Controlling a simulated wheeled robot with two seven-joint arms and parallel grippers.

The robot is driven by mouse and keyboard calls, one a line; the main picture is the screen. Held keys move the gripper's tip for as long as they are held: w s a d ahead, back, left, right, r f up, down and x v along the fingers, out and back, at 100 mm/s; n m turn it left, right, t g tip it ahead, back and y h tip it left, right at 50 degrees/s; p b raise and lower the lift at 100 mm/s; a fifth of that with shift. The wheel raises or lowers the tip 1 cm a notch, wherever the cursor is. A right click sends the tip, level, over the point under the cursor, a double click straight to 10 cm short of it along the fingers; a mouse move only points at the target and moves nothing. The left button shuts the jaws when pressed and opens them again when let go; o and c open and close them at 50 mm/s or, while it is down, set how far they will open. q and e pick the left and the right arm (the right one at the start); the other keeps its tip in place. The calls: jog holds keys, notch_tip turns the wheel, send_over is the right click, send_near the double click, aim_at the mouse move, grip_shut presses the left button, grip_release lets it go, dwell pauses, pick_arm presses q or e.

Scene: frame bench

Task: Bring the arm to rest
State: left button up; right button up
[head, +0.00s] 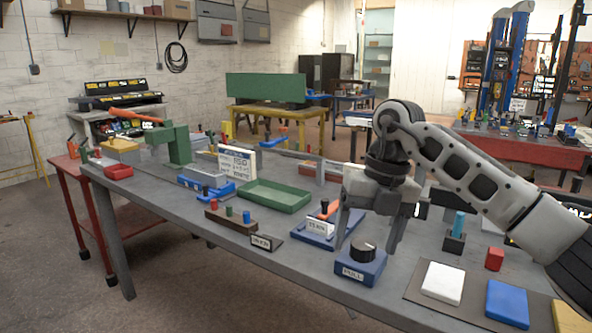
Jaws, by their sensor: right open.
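My right arm comes in from the right over the grey bench (150,205). My right gripper (366,250) points down with its two fingers apart. It is around or just above a blue box with a black knob (362,252) and a label that seems to read "PULL". I cannot tell whether the fingers touch the box. Nothing shows held between the fingers. My left gripper is not in view.
Close by are a blue tray with an orange-handled part (312,232), a green tray (272,196) and a brown block with coloured pegs (230,218). A white block (442,283), a blue block (507,303) and a red cube (494,259) lie right.

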jog(key=s+a+f+m+y, duration=0.25)
jog(key=s+a+y, duration=0.25)
jog(key=a+y, duration=0.4)
jog(key=s+a+f+m+y, duration=0.1)
jog(key=s+a+f+y, duration=0.3)
jog(key=a+y, duration=0.5)
jog(key=d+f+m+t+h, duration=0.55)
jog(key=m+t, duration=0.35)
jog(key=m, duration=0.2)
jog(key=d+f+m+t+h, duration=0.4)
jog(key=d+m+t, duration=0.2)
jog(key=m+t, duration=0.45)
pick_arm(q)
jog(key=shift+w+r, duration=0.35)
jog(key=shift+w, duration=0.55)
pick_arm(e)
jog(key=s+d+f+m+g+h, duration=0.3)
jog(key=s+d+f+m+g, duration=0.1)
jog(key=s+f, duration=0.3)
jog(key=s+d+f+m+g+h, duration=0.4)
jog(key=s+f, duration=0.3)
jog(key=f, duration=0.3)
jog(key=shift+s+d+f+m+g, duration=0.15)
jog(key=shift+d+m+g, duration=0.35)
jog(key=shift+d, duration=0.3)
